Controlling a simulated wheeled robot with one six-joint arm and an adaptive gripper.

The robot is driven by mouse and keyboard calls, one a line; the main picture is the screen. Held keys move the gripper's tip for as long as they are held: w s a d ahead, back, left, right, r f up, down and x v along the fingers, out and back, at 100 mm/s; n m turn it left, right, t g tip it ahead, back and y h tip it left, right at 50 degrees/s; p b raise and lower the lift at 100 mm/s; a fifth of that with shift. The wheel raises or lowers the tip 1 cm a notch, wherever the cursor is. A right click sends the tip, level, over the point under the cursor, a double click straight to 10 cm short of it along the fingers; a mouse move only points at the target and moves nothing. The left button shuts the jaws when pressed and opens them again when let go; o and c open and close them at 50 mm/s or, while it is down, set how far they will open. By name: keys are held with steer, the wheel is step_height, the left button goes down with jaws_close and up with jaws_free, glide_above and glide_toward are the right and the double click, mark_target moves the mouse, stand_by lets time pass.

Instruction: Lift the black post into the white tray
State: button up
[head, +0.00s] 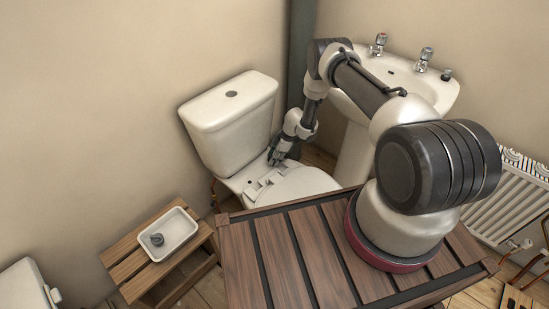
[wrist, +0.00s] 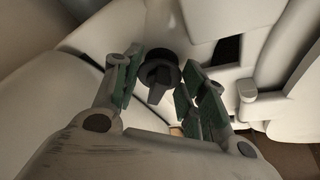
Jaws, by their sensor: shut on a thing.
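The black post (wrist: 158,78) shows in the wrist view between my two green-padded fingers, a dark round collar with a narrower part toward the camera. My gripper (head: 276,158) is shut on it, at the back of the toilet bowl below the cistern. I cannot tell whether the post still touches the white ceramic. In the head view the post is hidden by the gripper. The white tray (head: 184,223) sits on a wooden stool at the lower left, well apart from my gripper, with a small grey piece (head: 157,239) in it.
The toilet cistern (head: 232,112) rises left of my gripper, and the washbasin (head: 425,88) stands to the right. A slatted wooden table (head: 280,255) fills the front. The wooden stool (head: 133,262) has bare slats beside the tray. A radiator (head: 505,205) is at far right.

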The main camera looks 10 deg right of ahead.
steer(key=shift+r, duration=0.1)
stand_by(0.4)
steer(key=shift+r, duration=1.85)
steer(key=shift+d+r, duration=0.1)
steer(key=s+d+r, duration=0.3)
steer(key=s+r, duration=0.2)
steer(key=shift+d, duration=0.1)
